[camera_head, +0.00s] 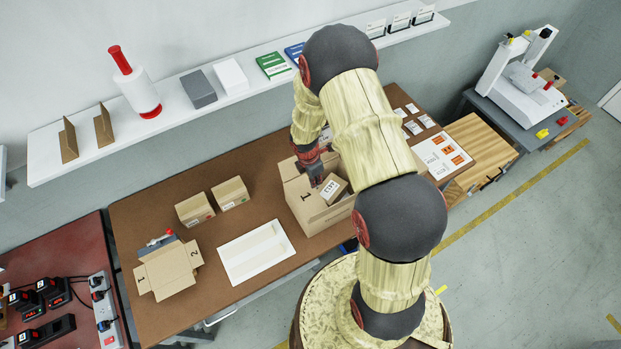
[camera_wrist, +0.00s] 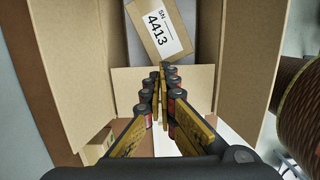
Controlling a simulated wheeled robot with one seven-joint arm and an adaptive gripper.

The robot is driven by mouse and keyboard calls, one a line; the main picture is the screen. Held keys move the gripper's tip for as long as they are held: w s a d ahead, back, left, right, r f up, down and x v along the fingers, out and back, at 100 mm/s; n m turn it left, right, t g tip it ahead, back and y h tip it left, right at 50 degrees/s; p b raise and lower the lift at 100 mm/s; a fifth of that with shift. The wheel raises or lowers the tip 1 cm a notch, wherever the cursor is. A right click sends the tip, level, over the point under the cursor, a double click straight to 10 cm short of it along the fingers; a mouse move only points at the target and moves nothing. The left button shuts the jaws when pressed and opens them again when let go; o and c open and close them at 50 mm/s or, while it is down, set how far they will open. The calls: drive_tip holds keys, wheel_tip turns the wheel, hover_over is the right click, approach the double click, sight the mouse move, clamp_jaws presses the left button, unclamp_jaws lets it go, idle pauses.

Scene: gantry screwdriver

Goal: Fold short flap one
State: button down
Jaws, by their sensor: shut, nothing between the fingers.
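An open cardboard carton (camera_head: 312,219) stands on the brown table, partly hidden behind my arm. In the wrist view this box (camera_wrist: 163,25) reads "SN 4413" and rests on something grey inside the carton. A left flap (camera_wrist: 72,70) and a right flap (camera_wrist: 240,60) stand up in the wrist view, with a short flap (camera_wrist: 195,80) between them. My gripper (camera_wrist: 162,72) is shut and empty, its tips in front of the short flap; contact is unclear.
Two small boxes (camera_head: 195,209) and a white sheet (camera_head: 256,252) lie between the cartons. A wall shelf (camera_head: 185,115) runs behind. Papers (camera_head: 443,155) lie to the right.

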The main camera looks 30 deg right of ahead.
drive_tip(key=shift+d+f+p, duration=0.2)
drive_tip(key=shift+d+p, duration=0.05)
drive_tip(key=shift+p, duration=0.1)
drive_tip(key=shift+d+f+y+p, duration=0.45)
drive_tip(key=shift+f+y+p, duration=0.2)
drive_tip(key=shift+y+p, duration=0.15)
drive_tip(key=shift+d+f+p, duration=0.4)
drive_tip(key=shift+f+p, duration=0.15)
drive_tip(key=shift+f, duration=0.25)
drive_tip(key=shift+d+f+y, duration=0.25)
drive_tip(key=shift+f+y, duration=0.2)
drive_tip(key=shift+y, duration=0.05)
drive_tip(key=shift+f, duration=0.25)
drive_tip(key=shift+f+y, duration=0.1)
drive_tip(key=shift+y, duration=0.2)
drive_tip(key=shift+a+f, duration=0.1)
